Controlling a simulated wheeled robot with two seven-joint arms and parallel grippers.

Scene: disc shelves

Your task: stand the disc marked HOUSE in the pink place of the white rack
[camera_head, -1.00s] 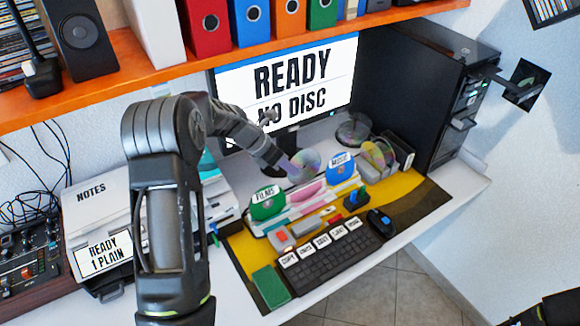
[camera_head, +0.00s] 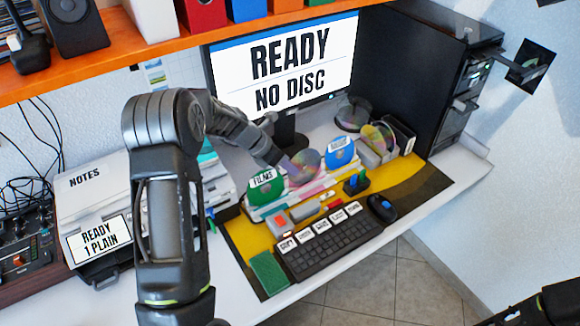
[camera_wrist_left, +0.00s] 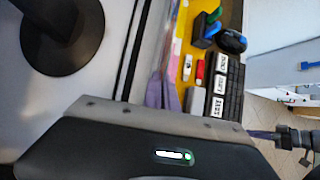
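A shiny disc (camera_head: 307,163) stands in the white rack (camera_head: 284,207) between the green FILMS disc (camera_head: 265,188) and the blue MUSIC disc (camera_head: 340,153). It covers most of the pink place. Its bare side faces the head camera, so no HOUSE mark shows. My left gripper (camera_head: 287,163) comes in from the left and is shut on this disc at its left edge. Whether the disc rests fully on the rack floor cannot be told. A dark part of my right arm (camera_head: 545,305) shows at the bottom right.
A monitor (camera_head: 285,65) reading READY, NO DISC stands behind the rack. A keyboard (camera_head: 327,241) with labelled keys lies in front, with a mouse (camera_head: 381,208). A black computer tower (camera_head: 440,85) stands at right. More discs in a holder (camera_head: 378,138) stand right of MUSIC.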

